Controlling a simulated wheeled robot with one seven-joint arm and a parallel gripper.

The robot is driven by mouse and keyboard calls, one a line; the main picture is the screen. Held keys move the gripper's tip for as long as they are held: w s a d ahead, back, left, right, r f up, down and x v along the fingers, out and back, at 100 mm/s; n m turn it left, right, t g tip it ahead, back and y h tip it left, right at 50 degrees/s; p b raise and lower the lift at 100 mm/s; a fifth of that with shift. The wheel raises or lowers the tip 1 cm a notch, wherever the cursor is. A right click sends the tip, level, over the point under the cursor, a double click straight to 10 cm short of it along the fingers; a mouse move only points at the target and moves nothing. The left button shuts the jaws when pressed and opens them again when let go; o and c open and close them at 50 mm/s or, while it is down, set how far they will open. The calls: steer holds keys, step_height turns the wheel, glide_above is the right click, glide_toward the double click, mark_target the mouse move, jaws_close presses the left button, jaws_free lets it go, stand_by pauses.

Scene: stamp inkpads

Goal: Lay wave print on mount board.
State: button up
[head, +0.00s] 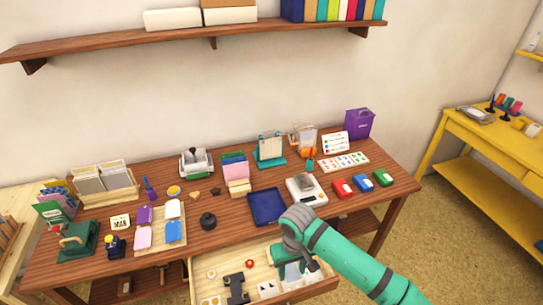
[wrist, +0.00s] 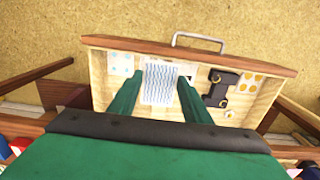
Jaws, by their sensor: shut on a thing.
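The wave print (wrist: 160,84) is a pale sheet with blue wavy lines, seen in the wrist view over the open drawer. My gripper (wrist: 161,76) is shut on it, with one green finger at each side. In the head view my gripper (head: 291,271) is low over the drawer, and the print is hard to make out there. I cannot tell for sure which thing is the mount board; a dark blue flat square (head: 267,207) lies on the table near its front edge, bare.
The open drawer (wrist: 100,85) holds a dotted card (wrist: 121,64), a black tool (wrist: 221,88) and an orange-dotted card (wrist: 252,82). A scale (head: 306,190) and several inkpads stand right of the blue square; a black round pot (head: 208,220) stands left.

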steer(key=w+a+f+m, duration=0.1)
steer(key=w+a+m, duration=0.5)
steer(key=w+m, duration=0.1)
steer(key=shift+f, duration=0.35)
steer(key=shift+w, duration=0.1)
